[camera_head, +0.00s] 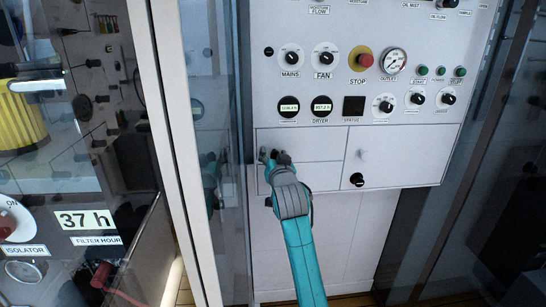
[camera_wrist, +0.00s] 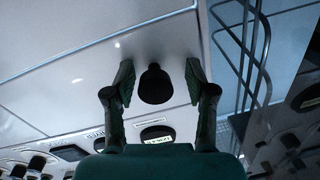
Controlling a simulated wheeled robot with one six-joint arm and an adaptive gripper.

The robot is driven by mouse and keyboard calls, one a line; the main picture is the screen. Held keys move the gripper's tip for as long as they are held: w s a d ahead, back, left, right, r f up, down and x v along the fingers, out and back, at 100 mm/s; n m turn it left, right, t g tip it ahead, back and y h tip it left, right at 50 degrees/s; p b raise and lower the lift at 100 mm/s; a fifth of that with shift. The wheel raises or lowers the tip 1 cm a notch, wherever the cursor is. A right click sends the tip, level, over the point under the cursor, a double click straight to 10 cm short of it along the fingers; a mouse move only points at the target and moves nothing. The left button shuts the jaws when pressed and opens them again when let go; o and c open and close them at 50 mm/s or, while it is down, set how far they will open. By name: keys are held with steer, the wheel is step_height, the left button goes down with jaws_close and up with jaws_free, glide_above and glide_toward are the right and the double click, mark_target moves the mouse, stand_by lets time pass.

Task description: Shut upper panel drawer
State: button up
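The upper panel drawer (camera_head: 315,144) is the white front at the lower left of the control panel, under the dark dials. It looks about flush with the panel; a small gap cannot be told. My gripper (camera_head: 275,158) is at its left end and hides part of it. In the wrist view, a black round knob (camera_wrist: 155,86) stands between the two spread fingers of my gripper (camera_wrist: 160,82). Gaps show on both sides of the knob, so the fingers are around it without visibly gripping. The drawer's knob is hidden in the head view.
Dials and a red stop button (camera_head: 364,59) sit above. A glass door with a white frame (camera_head: 180,150) stands close on the left.

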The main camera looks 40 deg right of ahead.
steer(key=v, duration=1.2)
steer(key=shift+a, duration=0.1)
stand_by(0.4)
steer(key=s+a+f+n+y, duration=0.3)
steer(key=s+a+f, duration=0.45)
steer(key=f, duration=0.45)
steer(key=s+a+f+n+y, duration=0.2)
steer(key=s+a+f+n, duration=0.1)
steer(key=s+a+f, duration=0.65)
steer(key=s+a+f+n+y, duration=0.1)
steer(key=s+a, duration=0.1)
steer(key=s, duration=0.6)
steer(key=s+a+f+n+y, duration=0.1)
steer(key=s+a+f, duration=0.1)
steer(key=s, duration=0.7)
steer(key=s+a+f+n+y, duration=0.1)
steer(key=s+a+y, duration=0.1)
steer(key=s, duration=0.7)
steer(key=shift+s+f+g, duration=0.25)
steer(key=shift+f+g, duration=0.15)
